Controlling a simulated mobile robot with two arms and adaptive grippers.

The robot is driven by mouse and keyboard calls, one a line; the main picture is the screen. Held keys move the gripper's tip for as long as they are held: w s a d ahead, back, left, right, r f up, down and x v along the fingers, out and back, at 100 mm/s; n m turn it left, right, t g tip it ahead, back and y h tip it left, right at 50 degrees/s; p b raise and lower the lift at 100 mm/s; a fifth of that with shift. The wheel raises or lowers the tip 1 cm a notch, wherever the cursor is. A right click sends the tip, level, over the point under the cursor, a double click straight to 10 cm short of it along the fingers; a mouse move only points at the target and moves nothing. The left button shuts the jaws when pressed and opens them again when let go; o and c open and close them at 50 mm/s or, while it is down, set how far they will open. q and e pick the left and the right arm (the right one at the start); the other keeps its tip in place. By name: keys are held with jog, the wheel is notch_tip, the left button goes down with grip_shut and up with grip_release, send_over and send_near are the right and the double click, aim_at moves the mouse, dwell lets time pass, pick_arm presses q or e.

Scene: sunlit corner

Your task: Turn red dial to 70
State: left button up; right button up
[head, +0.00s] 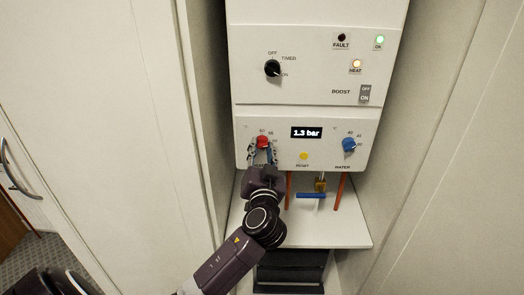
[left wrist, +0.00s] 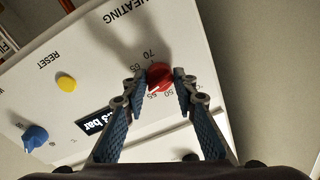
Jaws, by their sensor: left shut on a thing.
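The red dial (head: 263,142) is on the lower left of the white boiler panel, above my left arm. In the left wrist view the red dial (left wrist: 159,77) sits between the fingertips, with 70, 65, 55 and 50 printed around it. The exact setting of its pointer is hard to read. My left gripper (head: 262,150) is shut on the dial, one finger on each side; its fingers also show in the left wrist view (left wrist: 160,84). My right gripper is not in view.
A blue water dial (head: 348,144), a yellow reset button (head: 304,156) and a 1.3 bar display (head: 306,132) share the panel. A black selector knob (head: 272,68) is above. Below are copper pipes (head: 339,191), a blue lever (head: 311,196) and a white shelf (head: 350,230).

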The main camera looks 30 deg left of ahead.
pick_arm(q)
jog(key=m+p, duration=0.1)
jog(key=m, duration=0.4)
jog(key=shift+r, duration=0.1)
jog(key=m+p, duration=0.1)
jog(key=m, duration=0.2)
jog(key=m+t+p, duration=0.1)
jog(key=m, duration=0.1)
jog(key=shift+a+m+h, duration=0.1)
jog(key=shift+m+h, duration=0.2)
jog(key=shift+m, duration=0.1)
jog(key=m+p, duration=0.3)
jog(key=m, duration=0.2)
jog(key=shift+s+r+m+h+p, duration=0.1)
jog(key=shift+m+h+p, duration=0.2)
jog(key=shift+m, duration=0.1)
jog(key=m+p, duration=0.2)
jog(key=m, duration=0.1)
jog(key=shift+m, duration=0.4)
jog(key=shift+m+h+p, duration=0.3)
jog(key=shift+m+p, duration=0.2)
jog(key=shift+m, duration=0.1)
jog(key=shift+f, duration=0.2)
jog(key=o, duration=1.2)
jog(key=shift+c, duration=0.2)
